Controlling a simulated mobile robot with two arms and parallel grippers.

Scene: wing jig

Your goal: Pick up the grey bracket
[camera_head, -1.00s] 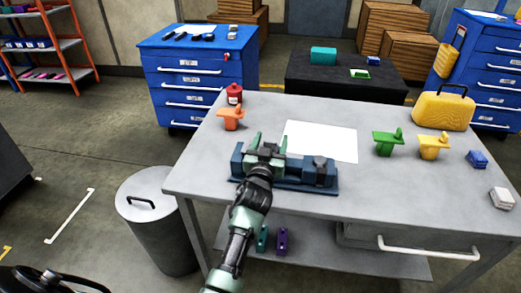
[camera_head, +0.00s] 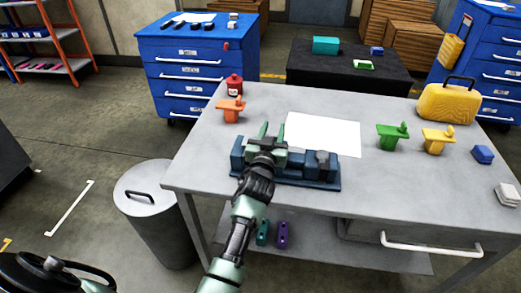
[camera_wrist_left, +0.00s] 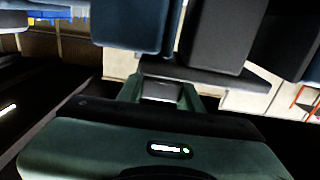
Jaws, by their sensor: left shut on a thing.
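My left gripper (camera_head: 264,145) is at the left part of the blue jig (camera_head: 293,178) on the grey table. In the left wrist view its two green fingers (camera_wrist_left: 160,90) are shut on a dark grey piece, the grey bracket (camera_wrist_left: 161,87). A flat dark grey plate beside it appears to belong to the bracket. Dark blue and near-black blocks (camera_wrist_left: 135,25) of the jig stand close by. In the head view the gripper and wrist hide most of the bracket, so I cannot tell whether it touches the jig. My right gripper is not in view.
A white sheet (camera_head: 324,135) lies behind the jig. An orange bracket (camera_head: 231,111) and red can (camera_head: 234,85) stand at left. Green (camera_head: 391,137) and yellow (camera_head: 437,141) brackets, a blue block (camera_head: 483,154) and a yellow case (camera_head: 448,105) are at right.

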